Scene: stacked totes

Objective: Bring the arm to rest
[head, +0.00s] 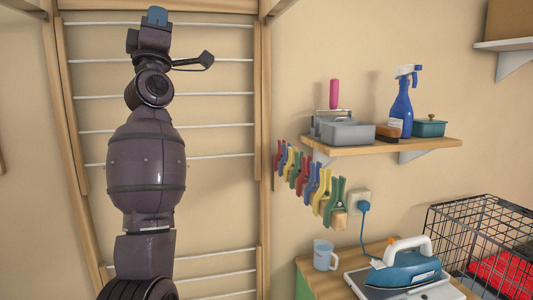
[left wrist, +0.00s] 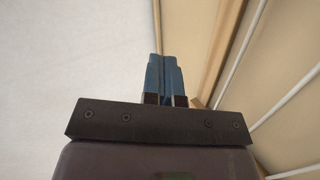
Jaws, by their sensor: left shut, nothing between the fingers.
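My left arm rises straight up on the left side of the head view, in front of a wall rack. My left gripper (head: 157,16) is at the top of that view with its blue fingertips pointing up. In the left wrist view the two blue fingers (left wrist: 164,75) are together, with nothing between them. My right gripper is in neither view.
The wooden drying rack (head: 263,130) with white rods stands close behind my left arm. To the right are a wall shelf (head: 440,144) with a blue spray bottle (head: 401,108), hanging clothes pegs (head: 312,183), an iron (head: 403,268) and a wire crate (head: 480,225).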

